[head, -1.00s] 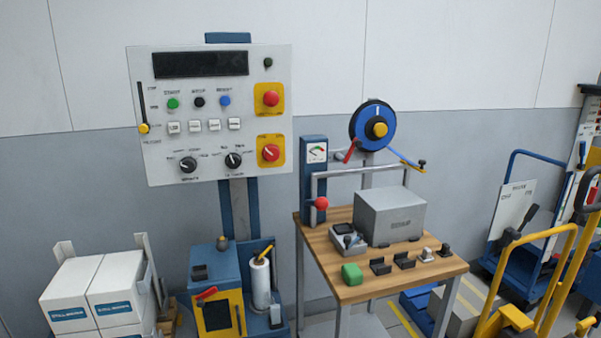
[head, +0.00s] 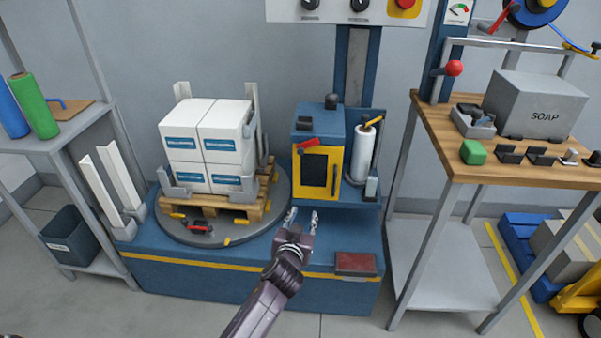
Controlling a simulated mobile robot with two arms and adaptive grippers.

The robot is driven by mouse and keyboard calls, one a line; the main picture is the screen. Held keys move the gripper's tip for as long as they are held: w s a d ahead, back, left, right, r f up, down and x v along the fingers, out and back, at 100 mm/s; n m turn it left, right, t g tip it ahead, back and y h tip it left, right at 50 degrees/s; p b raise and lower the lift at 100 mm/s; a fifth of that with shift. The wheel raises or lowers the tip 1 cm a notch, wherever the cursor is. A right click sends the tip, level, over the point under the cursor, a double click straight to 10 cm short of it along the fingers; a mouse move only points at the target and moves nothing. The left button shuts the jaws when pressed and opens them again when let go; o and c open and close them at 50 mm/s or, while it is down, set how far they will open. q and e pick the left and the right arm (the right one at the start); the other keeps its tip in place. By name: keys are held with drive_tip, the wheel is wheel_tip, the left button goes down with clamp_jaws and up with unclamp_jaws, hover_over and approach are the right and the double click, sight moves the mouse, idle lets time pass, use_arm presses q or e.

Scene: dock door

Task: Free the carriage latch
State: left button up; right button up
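The blue carriage (head: 312,120) stands on the column of the wrapping machine, with a yellow front door (head: 334,165) around a dark window. A red lever (head: 293,144) sits across the upper left of this front; it looks like the latch, though its label is not readable. It slants slightly, right end higher. My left gripper (head: 302,216) is open and empty, below and in front of the carriage, over the blue base, apart from the lever. My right gripper is not in view.
Boxes (head: 222,118) stand on a pallet on the round turntable (head: 265,215), left of the carriage. A film roll (head: 364,152) stands on its right. A red pedal (head: 356,263) lies on the base. The wooden table (head: 446,150) is at right, a shelf (head: 70,138) at left.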

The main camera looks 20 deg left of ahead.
sight(301, 153)
use_arm(q)
wheel_tip(301, 153, up, 14)
drive_tip(key=w+a+n+t+y+b, duration=0.2)
drive_tip(key=a+t, duration=0.1)
drive_tip(key=x, duration=0.6)
drive_tip(key=shift+w+d+r+b, duration=0.15)
drive_tip(key=shift+w+r+b, duration=0.05)
drive_tip(key=shift+w+b, duration=0.15)
drive_tip(key=shift+w+a, duration=0.2)
drive_tip(key=shift+w, duration=0.3)
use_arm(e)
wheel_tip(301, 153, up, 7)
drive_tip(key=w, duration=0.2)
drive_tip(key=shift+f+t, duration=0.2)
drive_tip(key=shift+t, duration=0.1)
use_arm(q)
drive_tip(key=shift+c, duration=0.6)
clamp_jaws()
